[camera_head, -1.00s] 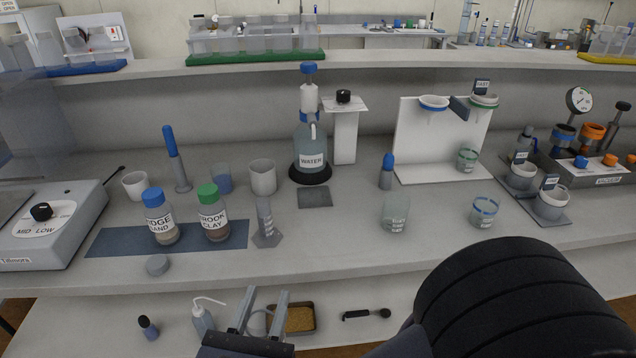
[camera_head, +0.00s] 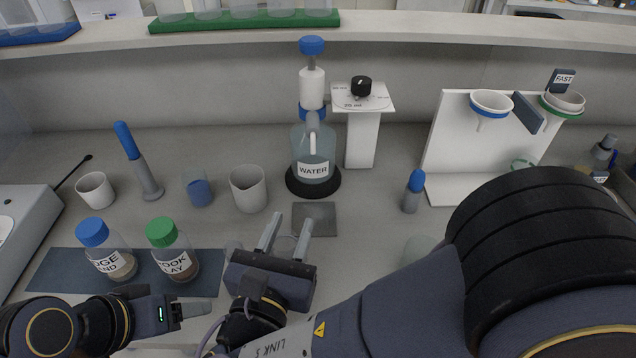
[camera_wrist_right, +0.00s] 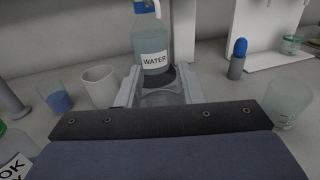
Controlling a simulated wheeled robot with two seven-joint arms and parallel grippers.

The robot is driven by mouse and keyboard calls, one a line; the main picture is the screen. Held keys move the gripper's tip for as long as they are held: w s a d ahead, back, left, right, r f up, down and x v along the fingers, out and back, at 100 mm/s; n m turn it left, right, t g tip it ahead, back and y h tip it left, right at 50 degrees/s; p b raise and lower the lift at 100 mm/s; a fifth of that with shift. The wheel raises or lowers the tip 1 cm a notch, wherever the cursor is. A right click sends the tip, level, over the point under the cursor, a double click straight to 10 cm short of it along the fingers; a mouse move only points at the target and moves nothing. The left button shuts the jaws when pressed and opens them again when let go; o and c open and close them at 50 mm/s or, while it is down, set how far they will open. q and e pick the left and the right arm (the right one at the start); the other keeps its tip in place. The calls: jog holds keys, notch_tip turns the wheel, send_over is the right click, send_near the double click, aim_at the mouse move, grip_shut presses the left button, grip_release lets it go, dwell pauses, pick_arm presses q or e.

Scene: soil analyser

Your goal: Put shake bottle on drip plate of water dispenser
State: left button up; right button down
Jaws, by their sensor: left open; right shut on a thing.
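The water dispenser (camera_head: 313,150) is a clear bottle labelled WATER with a blue top, on a round black base. Its drip plate (camera_head: 320,222), a flat grey square, lies on the bench in front of it. My right gripper (camera_head: 287,236) is just in front of the plate, shut on a clear vessel that I take for the shake bottle (camera_head: 284,247); its body is mostly hidden by the gripper. In the right wrist view the clear bottle (camera_wrist_right: 160,98) shows faintly between the fingers, before the dispenser (camera_wrist_right: 153,50). My left gripper (camera_head: 197,309) is open and empty at the front left.
Two soil bottles, blue-capped (camera_head: 108,252) and green-capped (camera_head: 173,250), stand on a dark mat (camera_head: 60,272) at left. A funnel stand (camera_head: 450,140) is at right.

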pick_arm(q)
jog(key=shift+r+p, duration=0.45)
jog(key=shift+s, duration=0.1)
pick_arm(e)
jog(key=shift+f+x, duration=0.25)
jog(key=shift+x, duration=2.5)
jog(key=shift+f+x, duration=0.25)
jog(key=shift+x, duration=2.45)
jog(key=shift+f+x, duration=0.25)
jog(key=shift+x, duration=2.5)
pick_arm(q)
jog(key=shift+f, duration=0.1)
jog(key=shift+f+b, duration=0.15)
jog(key=shift+b, duration=0.15)
pick_arm(e)
jog(key=shift+f, duration=0.2)
jog(key=c, duration=1)
grip_release()
jog(key=shift+s, duration=0.1)
jog(key=shift+r, duration=0.1)
